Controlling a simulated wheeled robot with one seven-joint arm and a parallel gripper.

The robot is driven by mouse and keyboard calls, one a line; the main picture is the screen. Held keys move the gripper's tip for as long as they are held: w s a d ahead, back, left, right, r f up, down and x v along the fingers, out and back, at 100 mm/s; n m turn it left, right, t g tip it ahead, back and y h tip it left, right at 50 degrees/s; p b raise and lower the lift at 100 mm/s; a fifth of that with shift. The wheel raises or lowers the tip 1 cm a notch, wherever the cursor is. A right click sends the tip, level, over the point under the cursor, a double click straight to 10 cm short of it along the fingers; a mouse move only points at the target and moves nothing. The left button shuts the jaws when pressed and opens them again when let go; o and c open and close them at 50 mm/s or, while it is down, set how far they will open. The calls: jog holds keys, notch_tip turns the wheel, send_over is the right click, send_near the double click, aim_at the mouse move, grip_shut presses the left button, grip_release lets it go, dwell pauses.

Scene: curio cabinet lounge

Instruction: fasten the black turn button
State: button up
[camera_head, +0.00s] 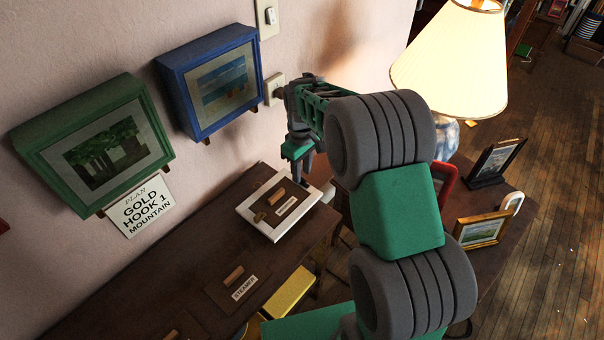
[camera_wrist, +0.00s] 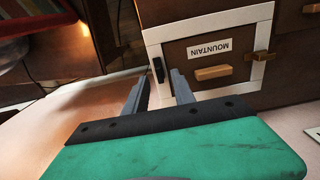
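The black turn button (camera_wrist: 158,69) shows in the wrist view on the white frame (camera_wrist: 154,35) of a small brown door (camera_wrist: 185,55) labelled MOUNTAIN. It lies lengthwise along the frame strip, parallel to the door's near edge. The door has a wooden handle (camera_wrist: 213,72), and a wooden turn button (camera_wrist: 262,56) sits at the opposite side, crosswise on the frame. My gripper (camera_wrist: 159,73) is open, with one fingertip on each side of the black button; contact cannot be told. In the head view my gripper (camera_head: 299,170) is at the white-framed door (camera_head: 249,207) and hides the black button.
A door labelled STEAMER (camera_head: 220,290) lies nearer on the same dark cabinet. A lamp (camera_head: 450,60) and picture frames (camera_head: 482,230) stand right of my arm.

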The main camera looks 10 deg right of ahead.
notch_tip(320, 180, down, 2)
jog(key=shift+f, duration=0.1)
grip_shut()
dwell(0.6)
